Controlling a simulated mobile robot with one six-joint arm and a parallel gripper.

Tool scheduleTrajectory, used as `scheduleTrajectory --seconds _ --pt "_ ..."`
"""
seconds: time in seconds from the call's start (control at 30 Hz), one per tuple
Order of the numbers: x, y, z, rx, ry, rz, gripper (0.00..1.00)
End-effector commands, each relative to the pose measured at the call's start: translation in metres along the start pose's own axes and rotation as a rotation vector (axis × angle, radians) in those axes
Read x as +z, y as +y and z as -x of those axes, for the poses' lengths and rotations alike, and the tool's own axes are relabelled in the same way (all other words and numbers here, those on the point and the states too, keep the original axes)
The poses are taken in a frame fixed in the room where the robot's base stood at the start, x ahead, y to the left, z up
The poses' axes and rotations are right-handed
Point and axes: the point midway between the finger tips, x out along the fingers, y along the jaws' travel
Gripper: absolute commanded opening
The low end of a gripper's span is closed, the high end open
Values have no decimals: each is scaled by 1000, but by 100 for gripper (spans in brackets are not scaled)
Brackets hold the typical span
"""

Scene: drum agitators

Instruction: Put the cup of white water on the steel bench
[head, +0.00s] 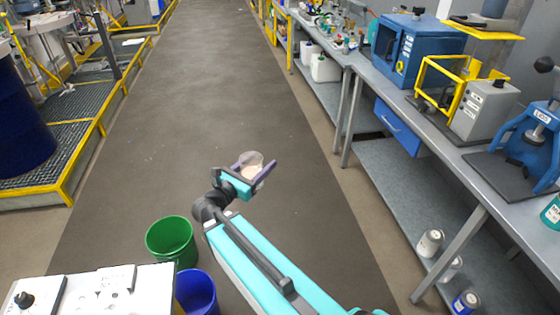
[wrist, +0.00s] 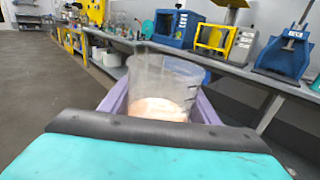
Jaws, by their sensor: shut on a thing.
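My gripper (head: 254,174) is shut on a clear cup (head: 251,160) with a pale, whitish-pink liquid in its lower part. The cup is upright or nearly so, held over the open floor in the middle of the aisle. In the wrist view the cup (wrist: 162,85) stands between the two purple fingers of my gripper (wrist: 160,105). The steel bench (head: 446,146) runs along the right side, apart from the cup. In the wrist view the bench (wrist: 228,68) lies beyond the cup.
A blue cabinet machine (head: 412,48), a yellow-framed device (head: 450,85) and a blue press (head: 530,135) stand on the bench. Cans (head: 430,242) sit on its lower shelf. Green (head: 171,240) and blue (head: 197,292) buckets are by my base. The aisle floor (head: 200,90) ahead is clear.

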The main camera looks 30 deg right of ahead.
Motion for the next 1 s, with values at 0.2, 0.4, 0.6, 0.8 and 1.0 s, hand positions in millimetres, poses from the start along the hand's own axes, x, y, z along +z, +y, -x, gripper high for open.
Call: scheduleTrajectory --seconds 0.2,0.4,0.6,0.8,1.0 --pt "-3 31 45 81 0 -1 24" --pt "-4 54 85 150 1 -1 24" --pt "-5 68 115 200 2 -1 24" --pt "-5 73 126 218 2 0 24" --pt "-5 74 126 219 2 0 24"
